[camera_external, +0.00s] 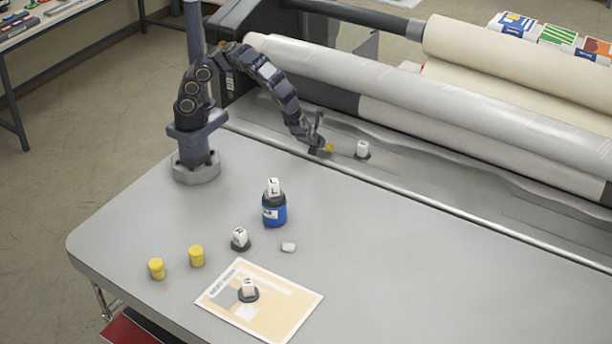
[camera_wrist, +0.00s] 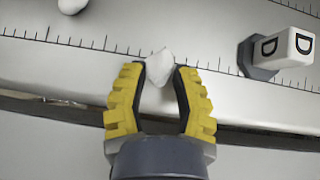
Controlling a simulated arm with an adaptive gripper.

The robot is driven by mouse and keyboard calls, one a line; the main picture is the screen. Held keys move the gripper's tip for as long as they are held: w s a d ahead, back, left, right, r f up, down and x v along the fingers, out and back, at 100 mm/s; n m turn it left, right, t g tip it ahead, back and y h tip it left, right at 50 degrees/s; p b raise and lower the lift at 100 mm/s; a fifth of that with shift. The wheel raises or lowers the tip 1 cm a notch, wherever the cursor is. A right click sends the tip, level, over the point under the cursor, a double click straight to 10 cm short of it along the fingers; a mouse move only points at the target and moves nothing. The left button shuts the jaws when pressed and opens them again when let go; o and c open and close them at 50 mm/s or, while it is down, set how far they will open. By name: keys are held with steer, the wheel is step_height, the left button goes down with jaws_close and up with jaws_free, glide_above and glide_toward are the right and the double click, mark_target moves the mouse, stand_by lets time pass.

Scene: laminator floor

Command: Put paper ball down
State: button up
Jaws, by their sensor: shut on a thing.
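My gripper (camera_external: 322,150) is over the laminator's bed, near the table's far edge. In the wrist view its yellow-padded fingers (camera_wrist: 160,78) are closed around a small white crumpled paper ball (camera_wrist: 160,66), which sticks out past the fingertips. In the external view the held ball is not discernible. The ruled grey surface lies below or behind it; I cannot tell whether the ball touches it. Another small white lump (camera_external: 288,247), perhaps also a paper ball, lies on the table.
A white block marked D (camera_wrist: 290,48) on a dark base stands right of my gripper; it also shows in the external view (camera_external: 362,149). Rollers (camera_external: 440,95) rise behind.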

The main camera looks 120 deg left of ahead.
steer(key=shift+f, duration=0.3)
steer(key=shift+c, duration=0.8)
steer(key=o, duration=0.8)
steer(key=shift+d+r, duration=0.1)
steer(key=v, duration=1.1)
steer(key=shift+d+r, duration=0.25)
steer(key=shift+r, duration=0.1)
